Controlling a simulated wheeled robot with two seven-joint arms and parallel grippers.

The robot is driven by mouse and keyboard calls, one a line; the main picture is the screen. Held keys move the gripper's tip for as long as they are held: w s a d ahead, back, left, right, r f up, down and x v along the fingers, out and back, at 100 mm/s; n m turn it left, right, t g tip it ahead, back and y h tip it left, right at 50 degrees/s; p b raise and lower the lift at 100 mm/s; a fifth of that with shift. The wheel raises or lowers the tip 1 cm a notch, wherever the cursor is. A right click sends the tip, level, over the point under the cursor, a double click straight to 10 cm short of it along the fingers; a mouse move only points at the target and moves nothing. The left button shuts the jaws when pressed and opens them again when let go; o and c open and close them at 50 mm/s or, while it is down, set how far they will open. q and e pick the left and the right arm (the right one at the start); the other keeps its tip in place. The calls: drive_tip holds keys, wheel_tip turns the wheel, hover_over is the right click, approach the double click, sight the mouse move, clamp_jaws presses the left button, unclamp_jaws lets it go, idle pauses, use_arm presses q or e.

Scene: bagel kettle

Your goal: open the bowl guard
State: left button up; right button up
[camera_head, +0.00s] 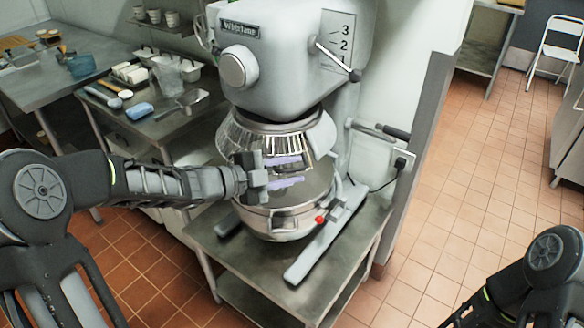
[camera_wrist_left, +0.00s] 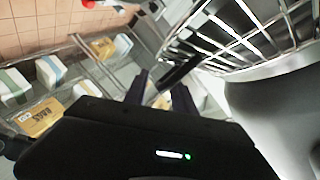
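The bowl guard (camera_head: 236,142) is a wire cage with a metal rim under the mixer head, above the steel mixing bowl (camera_head: 286,218). Its bars also fill the upper right of the left wrist view (camera_wrist_left: 236,42). My left gripper (camera_head: 286,172) is in front of the guard and bowl rim, with its two pale fingers apart. In the left wrist view the fingers (camera_wrist_left: 162,92) are also apart. A dark bar (camera_wrist_left: 180,73) lies just beyond their tips by the guard; I cannot tell whether it touches them. My right gripper is out of view; only its arm shows.
The mixer (camera_head: 285,60) stands on a low steel table (camera_head: 355,255). A red-knobbed lever (camera_head: 320,220) is beside the bowl. A steel counter (camera_head: 165,128) with tubs and utensils is at left. The tiled floor (camera_head: 490,160) at right is clear.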

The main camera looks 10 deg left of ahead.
use_arm(q)
drive_tip(key=shift+w+d, duration=0.1)
drive_tip(key=shift+d, duration=0.05)
drive_tip(key=shift+c, duration=0.4)
drive_tip(key=c, duration=0.6)
drive_tip(key=shift+f, duration=0.1)
clamp_jaws()
drive_tip(key=shift+f, duration=0.1)
